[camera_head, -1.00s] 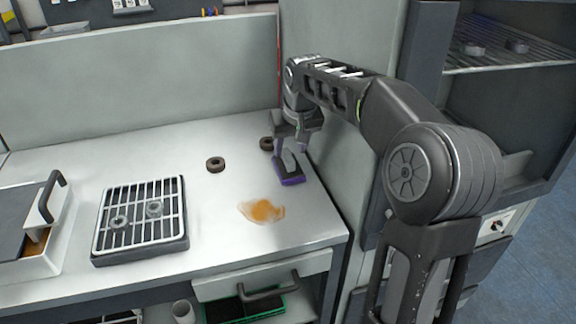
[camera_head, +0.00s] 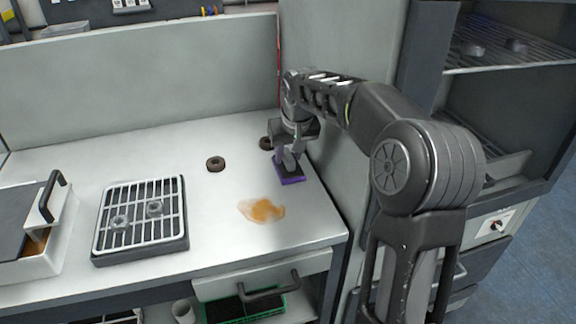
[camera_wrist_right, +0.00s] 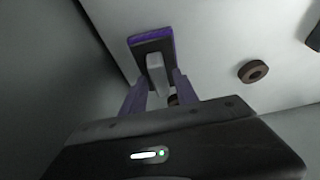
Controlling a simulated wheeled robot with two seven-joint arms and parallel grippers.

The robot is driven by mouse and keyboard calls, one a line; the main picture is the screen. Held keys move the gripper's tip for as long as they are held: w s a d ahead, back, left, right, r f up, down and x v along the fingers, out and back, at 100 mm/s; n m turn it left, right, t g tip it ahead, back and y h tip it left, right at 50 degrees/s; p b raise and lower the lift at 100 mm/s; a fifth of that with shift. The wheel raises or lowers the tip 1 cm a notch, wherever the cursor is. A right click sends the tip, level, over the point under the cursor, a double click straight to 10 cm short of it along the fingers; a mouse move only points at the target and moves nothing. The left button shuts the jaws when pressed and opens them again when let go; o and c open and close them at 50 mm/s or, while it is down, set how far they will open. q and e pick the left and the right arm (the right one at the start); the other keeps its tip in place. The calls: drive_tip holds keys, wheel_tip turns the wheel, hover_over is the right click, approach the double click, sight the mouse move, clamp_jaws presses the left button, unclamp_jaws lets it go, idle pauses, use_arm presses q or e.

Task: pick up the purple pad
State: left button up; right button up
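The purple pad (camera_head: 291,180) lies on the counter near its right side, against the side panel. It has a dark top, purple edges and a pale grey handle. In the right wrist view the pad (camera_wrist_right: 139,45) is ahead, with its handle (camera_wrist_right: 156,70) standing toward me. My right gripper (camera_head: 289,156) is right over the pad in the head view. In the right wrist view its two fingers (camera_wrist_right: 160,84) are spread, one on each side of the handle, and look open. The gripper hides part of the pad in the head view. My left gripper is not in view.
Dark rings (camera_head: 215,164) lie on the counter, one (camera_wrist_right: 253,71) beside the pad. An orange-brown stain (camera_head: 263,210) is in front of the pad. A grated tray (camera_head: 183,243) holds metal rings on the left. The grey side panel (camera_head: 335,130) stands close to my right arm.

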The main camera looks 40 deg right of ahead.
sight(289, 156)
clamp_jaws()
idle(0.5)
wheel_tip(289, 156, up, 10)
drive_tip(key=shift+p, duration=0.4)
idle(0.4)
drive_tip(key=shift+c, duration=1.6)
unclamp_jaws()
clamp_jaws()
